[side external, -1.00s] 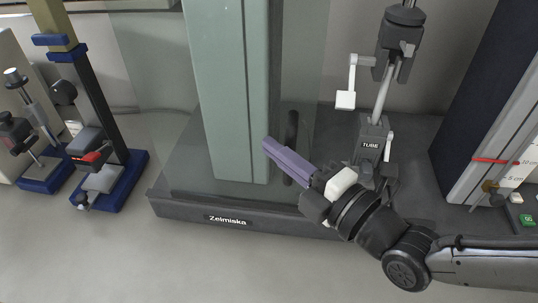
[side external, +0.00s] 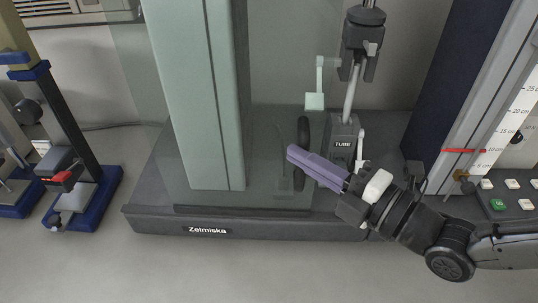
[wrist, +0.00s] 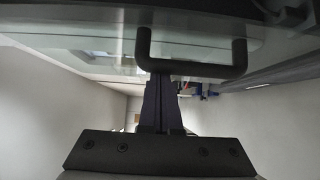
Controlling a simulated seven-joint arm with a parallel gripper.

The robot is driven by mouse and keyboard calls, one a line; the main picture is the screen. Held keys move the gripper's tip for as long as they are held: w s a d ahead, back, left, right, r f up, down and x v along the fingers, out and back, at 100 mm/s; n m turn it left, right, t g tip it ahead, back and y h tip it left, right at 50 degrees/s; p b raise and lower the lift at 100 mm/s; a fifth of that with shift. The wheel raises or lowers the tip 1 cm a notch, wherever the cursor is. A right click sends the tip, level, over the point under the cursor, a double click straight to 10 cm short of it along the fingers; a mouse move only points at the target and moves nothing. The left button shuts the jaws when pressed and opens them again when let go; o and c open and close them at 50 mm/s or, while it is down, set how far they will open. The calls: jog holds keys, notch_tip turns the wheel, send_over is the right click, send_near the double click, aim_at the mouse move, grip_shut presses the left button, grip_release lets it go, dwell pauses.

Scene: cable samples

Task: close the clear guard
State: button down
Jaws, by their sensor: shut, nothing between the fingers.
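The clear guard (side external: 270,150) is a transparent pane on the dark machine base, partly in front of the pale green column. Its upright black handle (side external: 303,152) sits near its right edge, just left of the TUBE block (side external: 343,143). The handle also shows in the wrist view as a dark U-shaped bar (wrist: 195,69). My gripper (side external: 292,153) has its purple fingers shut and empty, reaching in from the right across the handle, tips just left of it. In the wrist view the fingers (wrist: 160,78) end at the bar near its left post; contact cannot be told.
The pale green column (side external: 195,95) stands on the base (side external: 150,216) behind the pane. A white tab on an arm (side external: 315,101) hangs near the TUBE post. A scale panel (side external: 495,130) with buttons stands at right. Blue-based stands (side external: 85,205) are at left.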

jog(key=d, duration=2.2)
jog(key=shift+d, duration=0.15)
jog(key=shift+w, duration=0.15)
